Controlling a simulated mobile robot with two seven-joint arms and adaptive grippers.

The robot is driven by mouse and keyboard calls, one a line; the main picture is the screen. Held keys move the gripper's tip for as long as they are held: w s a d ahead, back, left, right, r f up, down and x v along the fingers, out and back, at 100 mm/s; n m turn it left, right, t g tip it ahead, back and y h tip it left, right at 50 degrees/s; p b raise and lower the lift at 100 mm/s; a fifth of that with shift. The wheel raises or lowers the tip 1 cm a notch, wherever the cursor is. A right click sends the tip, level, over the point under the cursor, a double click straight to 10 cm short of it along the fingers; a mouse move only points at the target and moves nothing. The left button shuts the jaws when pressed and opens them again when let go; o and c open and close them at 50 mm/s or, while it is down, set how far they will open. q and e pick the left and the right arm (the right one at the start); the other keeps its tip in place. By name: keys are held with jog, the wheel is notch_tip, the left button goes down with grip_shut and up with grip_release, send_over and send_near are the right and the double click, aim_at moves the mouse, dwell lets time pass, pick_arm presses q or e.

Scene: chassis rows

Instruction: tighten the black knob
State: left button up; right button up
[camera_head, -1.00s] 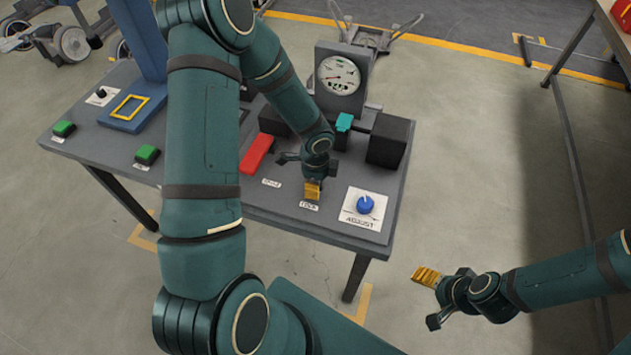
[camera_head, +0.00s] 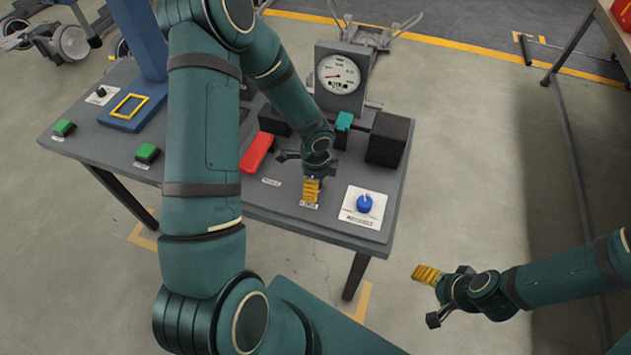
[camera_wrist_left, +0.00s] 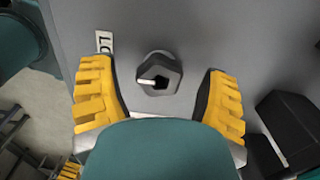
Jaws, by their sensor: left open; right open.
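A black, many-sided knob (camera_wrist_left: 160,75) with a white mark stands on the grey bench top in the left wrist view. A partly hidden white label starting "LO" (camera_wrist_left: 104,42) lies beside it. My left gripper (camera_wrist_left: 163,88) is open, with one yellow finger on each side of the knob and a visible gap to both. In the head view my left gripper (camera_head: 311,190) points down at the bench and hides this knob. My right gripper (camera_head: 432,290) is open and empty, off the bench's front right corner.
A blue knob (camera_head: 364,203) on a white plate is right of my left gripper. A red block (camera_head: 257,152), a teal handle (camera_head: 343,121), a black box (camera_head: 389,140) and a gauge (camera_head: 339,74) stand nearby. Another small black knob (camera_head: 101,92) is at the far left.

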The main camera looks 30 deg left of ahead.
pick_arm(q)
notch_tip(320, 180, up, 12)
dwell(0.6)
jog(key=shift+s, duration=0.1)
dwell(0.4)
